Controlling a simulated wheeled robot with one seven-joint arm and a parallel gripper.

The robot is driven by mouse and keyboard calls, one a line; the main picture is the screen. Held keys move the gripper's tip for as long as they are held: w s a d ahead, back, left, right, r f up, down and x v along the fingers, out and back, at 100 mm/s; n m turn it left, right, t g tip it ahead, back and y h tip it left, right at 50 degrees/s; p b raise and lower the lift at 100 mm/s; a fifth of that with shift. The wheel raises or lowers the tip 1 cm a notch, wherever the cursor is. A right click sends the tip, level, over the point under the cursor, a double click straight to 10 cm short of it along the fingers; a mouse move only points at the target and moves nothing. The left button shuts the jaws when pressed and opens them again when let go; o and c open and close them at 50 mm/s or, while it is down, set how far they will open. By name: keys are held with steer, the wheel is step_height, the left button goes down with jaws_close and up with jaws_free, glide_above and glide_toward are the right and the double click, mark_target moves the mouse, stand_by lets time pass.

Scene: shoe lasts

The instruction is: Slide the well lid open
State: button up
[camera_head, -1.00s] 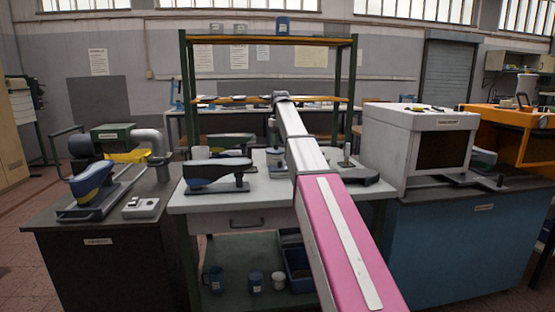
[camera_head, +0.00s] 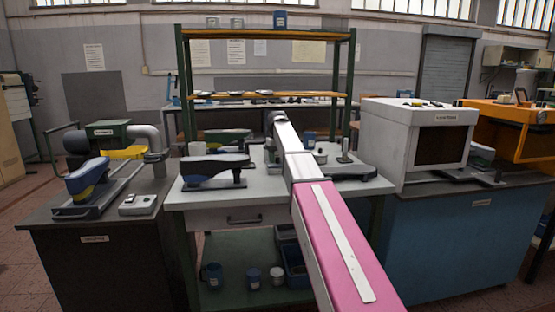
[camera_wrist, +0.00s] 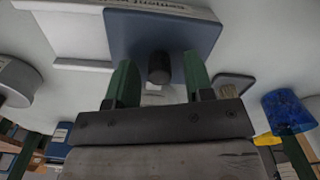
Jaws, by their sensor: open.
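In the wrist view, the well lid (camera_wrist: 200,32) is a flat blue-grey plate with a short dark round knob (camera_wrist: 159,68) standing on it. A white strip with upside-down lettering that seems to read "cement well" runs along its far edge. My gripper (camera_wrist: 160,82) has two green fingers, open, one on each side of the knob. Gaps show between the knob and both fingers, so I see no grip. In the head view, my arm largely hides the well and the gripper at the grey worktable (camera_head: 205,197).
A blue cup (camera_wrist: 286,112) and a small brush-like item (camera_wrist: 232,86) lie right of the lid in the wrist view; a grey round container (camera_wrist: 16,80) is left. In the head view, dark shoe lasts (camera_head: 213,170) stand left on the table, and a white box machine (camera_head: 391,140) stands right.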

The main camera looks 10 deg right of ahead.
jaws_close()
steer(key=d, duration=0.9)
jaws_free()
step_height(320, 180, up, 11)
stand_by(0.6)
steer(key=shift+f, duration=0.1)
